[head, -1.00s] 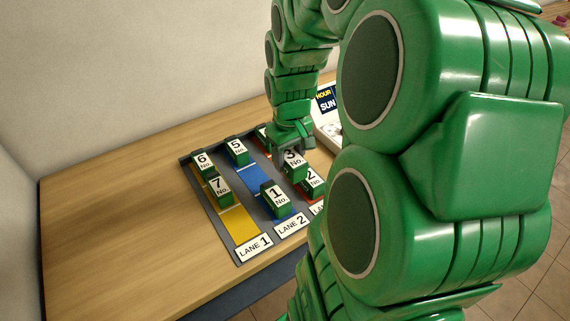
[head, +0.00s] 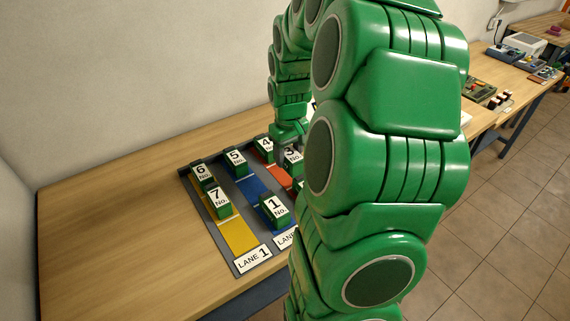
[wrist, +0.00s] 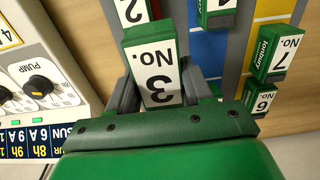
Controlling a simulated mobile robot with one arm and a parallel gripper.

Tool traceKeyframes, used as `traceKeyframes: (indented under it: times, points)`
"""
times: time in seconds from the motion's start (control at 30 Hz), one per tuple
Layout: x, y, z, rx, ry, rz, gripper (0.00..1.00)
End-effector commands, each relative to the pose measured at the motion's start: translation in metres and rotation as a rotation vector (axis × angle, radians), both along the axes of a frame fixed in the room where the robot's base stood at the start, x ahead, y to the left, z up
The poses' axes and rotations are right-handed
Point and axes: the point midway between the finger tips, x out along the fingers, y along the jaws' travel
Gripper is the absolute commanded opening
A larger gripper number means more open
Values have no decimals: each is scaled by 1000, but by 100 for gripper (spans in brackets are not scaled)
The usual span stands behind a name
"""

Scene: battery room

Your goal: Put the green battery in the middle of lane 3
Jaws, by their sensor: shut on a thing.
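Several green batteries with white number labels stand on a rack with coloured lanes. My gripper (head: 288,140) is shut on battery No. 3 (wrist: 153,70), which also shows in the head view (head: 292,157), partly hidden by my arm. It is over the red lane 3 (head: 276,175); I cannot tell whether its base touches the lane. Battery No. 4 (head: 264,147) stands at the far end of the red lane. Battery No. 2 (wrist: 133,11) is just beyond No. 3 in the wrist view. My arm hides the near end of lane 3 in the head view.
Battery No. 1 (head: 274,208) stands in the blue lane with No. 5 (head: 236,161) behind it. No. 7 (head: 218,204) and No. 6 (head: 201,174) stand in the yellow lane. A white device with knobs (wrist: 40,70) is beside the rack. The table's left side is clear.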

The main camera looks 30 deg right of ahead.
Motion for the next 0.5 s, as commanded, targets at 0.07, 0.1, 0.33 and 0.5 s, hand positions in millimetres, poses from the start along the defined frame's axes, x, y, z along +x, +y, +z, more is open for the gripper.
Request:
traceKeyframes:
  times: [0.07, 0.1, 0.33, 0.5]
  points:
    - [9, -4, -5, 0, 0, 0, 0]
    - [13, -6, -7, 0, 0, 0, 0]
    - [29, -13, -29, 0, 0, 0, 0]
    - [39, -18, -45, 1, 3, 1, 0]
